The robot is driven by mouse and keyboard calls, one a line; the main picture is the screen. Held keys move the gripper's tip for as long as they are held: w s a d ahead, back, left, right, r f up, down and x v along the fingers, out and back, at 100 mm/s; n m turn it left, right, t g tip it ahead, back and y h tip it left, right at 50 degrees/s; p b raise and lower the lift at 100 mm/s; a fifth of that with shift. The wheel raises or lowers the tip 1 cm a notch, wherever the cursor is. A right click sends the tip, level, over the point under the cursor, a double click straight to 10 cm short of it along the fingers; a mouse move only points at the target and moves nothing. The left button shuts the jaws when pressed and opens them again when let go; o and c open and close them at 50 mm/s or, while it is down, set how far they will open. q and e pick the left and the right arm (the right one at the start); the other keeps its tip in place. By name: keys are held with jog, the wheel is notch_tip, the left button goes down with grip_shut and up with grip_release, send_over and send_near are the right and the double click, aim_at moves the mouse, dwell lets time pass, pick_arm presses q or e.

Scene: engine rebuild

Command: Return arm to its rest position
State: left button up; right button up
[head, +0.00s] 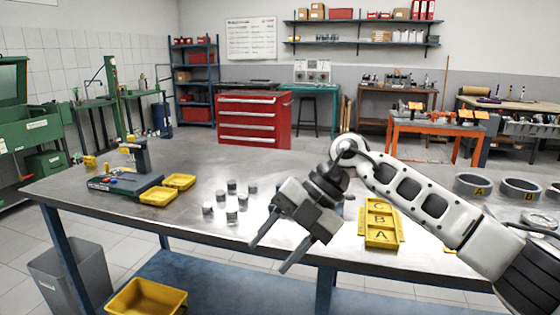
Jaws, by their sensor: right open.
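My right arm (425,203) comes in from the right and reaches over the metal workbench (190,236). My right gripper (270,255) is open and empty, with its two fingers pointing down and left over the bench's front edge. Several small grey metal cylinders (231,216) stand on the bench just left of the gripper, apart from it. A yellow tray (381,236) marked A, B and C lies to the right of the gripper, partly beside the forearm. My left gripper is not in the head view.
Two yellow bins (158,196) and a dark fixture (125,184) sit at the bench's left. Round rings marked A (472,186) and B (520,190) stand at the right, near my arm. A yellow crate (146,298) is on the lower shelf. The bench's back middle is clear.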

jog(key=s+a+m+y, duration=0.1)
jog(key=s+a+y, duration=0.5)
jog(key=a+y, duration=0.35)
jog(key=d+f+m+t+h, duration=0.4)
jog(key=d+f+m+t, duration=0.5)
jog(key=m, duration=0.4)
jog(key=d+f+m+t+h, duration=0.5)
jog(key=d+f+m+t, duration=0.15)
jog(key=m+t, duration=0.55)
jog(key=s+d+f+m+g+h, duration=0.5)
jog(key=s+d+f+g, duration=0.2)
jog(key=s+f, duration=0.6)
jog(key=shift+s+d+f, duration=0.2)
jog(key=shift+s+d, duration=0.4)
jog(key=shift+d, duration=0.25)
